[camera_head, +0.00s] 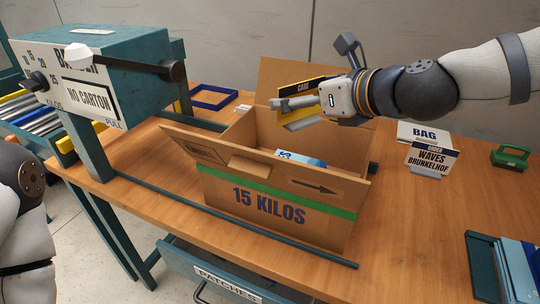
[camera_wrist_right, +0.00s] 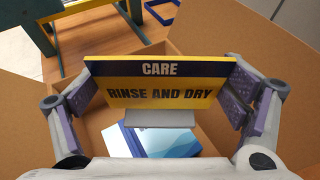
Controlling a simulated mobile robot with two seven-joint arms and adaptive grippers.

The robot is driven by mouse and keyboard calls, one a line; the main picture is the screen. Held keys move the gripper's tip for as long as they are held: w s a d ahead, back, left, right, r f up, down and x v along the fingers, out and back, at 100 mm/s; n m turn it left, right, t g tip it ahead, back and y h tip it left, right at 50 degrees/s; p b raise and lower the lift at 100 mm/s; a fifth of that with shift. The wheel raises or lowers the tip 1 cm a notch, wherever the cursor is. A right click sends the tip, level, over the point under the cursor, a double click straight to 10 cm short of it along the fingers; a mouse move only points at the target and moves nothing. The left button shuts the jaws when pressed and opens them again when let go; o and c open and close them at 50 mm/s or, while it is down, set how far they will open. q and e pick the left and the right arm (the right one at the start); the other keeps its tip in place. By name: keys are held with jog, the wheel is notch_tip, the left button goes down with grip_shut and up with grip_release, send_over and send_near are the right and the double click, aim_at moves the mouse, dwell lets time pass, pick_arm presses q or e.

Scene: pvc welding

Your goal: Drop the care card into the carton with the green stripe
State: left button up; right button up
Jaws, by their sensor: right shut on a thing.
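My right gripper (camera_head: 305,100) is shut on the card, with a finger at each side edge (camera_wrist_right: 160,100). It holds the card above the open carton (camera_head: 220,185), over its back part. The carton is brown, with a green stripe and "15 KILOS" on its front, and its flaps are spread open. A blue and white pack (camera_head: 302,159) lies inside it; it also shows below the card in the wrist view (camera_wrist_right: 150,142). My left gripper is out of view.
A teal press-like machine (camera_head: 130,50) with a "NO CARTON" sign stands at the left. Dark rails (camera_head: 250,232) run along the table by the carton. Signs (camera_head: 430,158), a green item (camera_head: 510,157) and a dark tray (camera_head: 482,270) lie at the right, with bare wood between.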

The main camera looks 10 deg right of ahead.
aim_at(309, 125)
jog(key=f, duration=0.2)
jog(key=f+b, duration=0.1)
jog(key=f, duration=0.2)
jog(key=shift+d+f, duration=0.2)
jog(key=shift+f, duration=0.1)
jog(key=shift+f+b, duration=0.35)
jog(key=shift+f, duration=0.05)
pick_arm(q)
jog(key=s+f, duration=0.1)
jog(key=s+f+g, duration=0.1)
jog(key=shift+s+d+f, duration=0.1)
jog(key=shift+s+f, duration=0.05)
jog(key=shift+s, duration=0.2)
pick_arm(e)
jog(key=shift+r, duration=0.1)
jog(key=shift+r, duration=0.15)
jog(key=o, duration=0.9)
jog(key=shift+s, duration=0.1)
